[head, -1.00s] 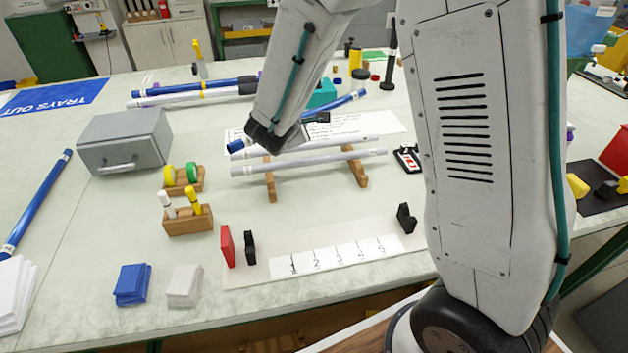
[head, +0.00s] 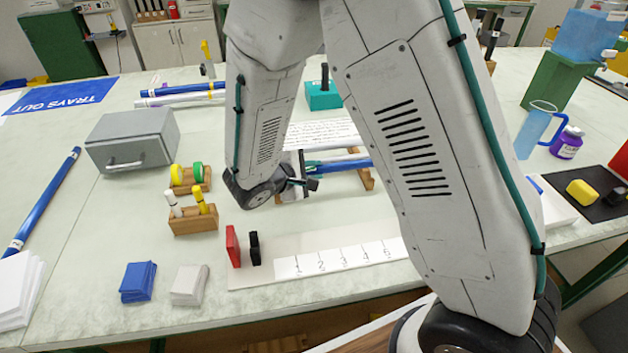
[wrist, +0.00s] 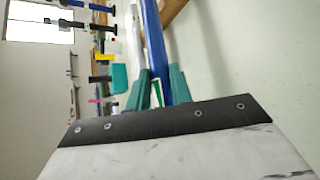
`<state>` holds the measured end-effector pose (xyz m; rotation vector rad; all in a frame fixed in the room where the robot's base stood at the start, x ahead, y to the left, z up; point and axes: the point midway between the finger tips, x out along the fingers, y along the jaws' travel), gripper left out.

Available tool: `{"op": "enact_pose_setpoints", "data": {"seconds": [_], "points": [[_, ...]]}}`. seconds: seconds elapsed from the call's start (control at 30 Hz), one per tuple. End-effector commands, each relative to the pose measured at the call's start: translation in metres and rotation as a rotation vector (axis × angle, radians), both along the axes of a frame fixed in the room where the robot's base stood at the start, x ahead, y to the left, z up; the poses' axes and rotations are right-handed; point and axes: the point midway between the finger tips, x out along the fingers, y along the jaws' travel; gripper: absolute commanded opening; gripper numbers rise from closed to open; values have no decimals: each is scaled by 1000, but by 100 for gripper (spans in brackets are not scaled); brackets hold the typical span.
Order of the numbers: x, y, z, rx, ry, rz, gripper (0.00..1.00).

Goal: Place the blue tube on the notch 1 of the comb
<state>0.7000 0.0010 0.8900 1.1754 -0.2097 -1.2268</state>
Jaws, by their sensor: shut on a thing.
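The blue tube (head: 346,165) is in my gripper (head: 303,183), near the wooden supports at mid-table. In the wrist view the blue tube (wrist: 152,45) runs away from me between the green fingers of my gripper (wrist: 158,85), which are shut on it. I take this as the comb's place. Notches cannot be made out, and my arm hides its right end. My gripper is behind the strip.
A pale tube (head: 335,154) lies beside the blue one, by a wooden support (head: 366,178). A red block (head: 233,247) stands left of the black piece. A marker holder (head: 193,222) and grey box (head: 130,140) stand farther left. Blue cards (head: 138,282) lie in front.

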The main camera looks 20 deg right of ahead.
Motion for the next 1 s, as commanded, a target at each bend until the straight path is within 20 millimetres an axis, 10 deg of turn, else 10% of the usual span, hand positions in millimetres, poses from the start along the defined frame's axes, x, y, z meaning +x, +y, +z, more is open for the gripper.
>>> {"op": "enact_pose_setpoints", "data": {"seconds": [0.57,0.6,0.67,1.0], "points": [[0,0,-35,0,1,1,0],[0,0,-35,1,0,1,30],[0,0,-35,1,0,1,43],[0,2,-32,0,0,2,43]]}}
